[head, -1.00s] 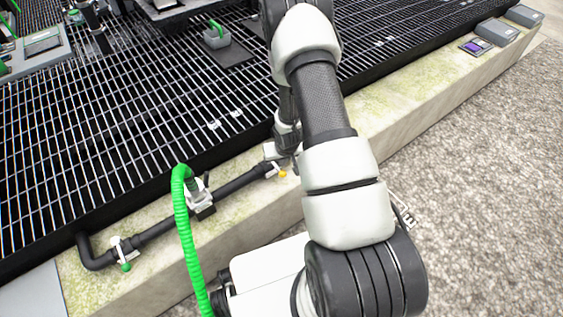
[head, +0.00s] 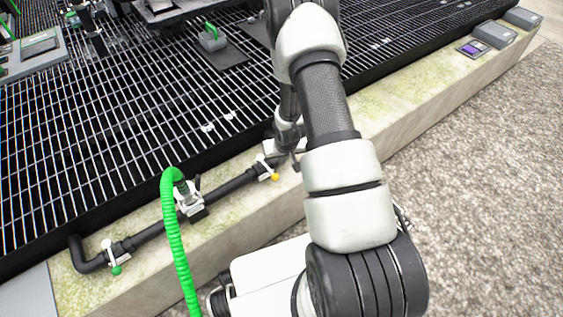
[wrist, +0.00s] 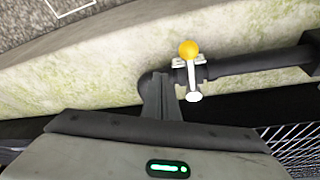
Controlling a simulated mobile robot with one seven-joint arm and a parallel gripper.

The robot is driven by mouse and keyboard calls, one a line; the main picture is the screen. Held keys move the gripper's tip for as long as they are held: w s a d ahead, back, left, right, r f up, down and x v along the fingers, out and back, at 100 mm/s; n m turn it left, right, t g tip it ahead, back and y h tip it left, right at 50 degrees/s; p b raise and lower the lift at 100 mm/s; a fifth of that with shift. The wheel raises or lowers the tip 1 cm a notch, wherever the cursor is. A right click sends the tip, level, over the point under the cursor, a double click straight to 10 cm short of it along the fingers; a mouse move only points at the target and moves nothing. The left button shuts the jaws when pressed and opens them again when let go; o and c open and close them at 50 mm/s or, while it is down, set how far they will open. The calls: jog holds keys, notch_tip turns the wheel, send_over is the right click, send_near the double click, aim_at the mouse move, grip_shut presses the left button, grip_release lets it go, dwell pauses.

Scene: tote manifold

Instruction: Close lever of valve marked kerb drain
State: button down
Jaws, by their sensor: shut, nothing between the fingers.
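A dark pipe (head: 237,184) runs along the pale kerb and carries two valves with white levers. One lever has a yellow knob (head: 275,177) and lies across the pipe; its knob also shows in the wrist view (wrist: 188,48). The other lever has a green knob (head: 116,269) near the pipe's left bend and also lies across the pipe. No kerb drain marking is readable. My gripper (wrist: 165,82) is shut and empty, just left of the yellow-knobbed lever in the wrist view, apparently not touching it. In the head view my arm largely hides it.
A green hose (head: 174,235) rises from a fitting (head: 188,203) between the two valves. A black grating (head: 100,130) lies behind the kerb (head: 435,105). Gravel (head: 480,200) in front is open. Grey boxes (head: 495,35) stand at the far right.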

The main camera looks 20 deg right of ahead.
notch_tip(320, 180, up, 10)
jog(key=a+p, duration=0.2)
jog(key=p, duration=0.1)
jog(key=shift+s+a+f, duration=0.2)
jog(key=shift+s+a, duration=0.05)
jog(key=shift+s, duration=0.1)
jog(key=w+r+v, duration=0.1)
jog(key=w+v, duration=0.1)
jog(key=v, duration=1)
jog(key=w+a+r+v, duration=0.1)
jog(key=w+v, duration=0.2)
jog(key=v, duration=0.8)
jog(key=s+a+r+n+t, duration=0.1)
jog(key=s+a+r, duration=0.1)
jog(key=s+r, duration=0.7)
jog(key=s+a+r+t, duration=0.1)
jog(key=s+a+r, duration=0.1)
jog(key=s+r, duration=0.75)
notch_tip(320, 180, up, 22)
jog(key=s+p, duration=0.2)
jog(key=p, duration=2.2)
jog(key=shift+s+y+p, duration=0.3)
jog(key=shift+s+p, duration=0.1)
jog(key=shift+d, duration=0.15)
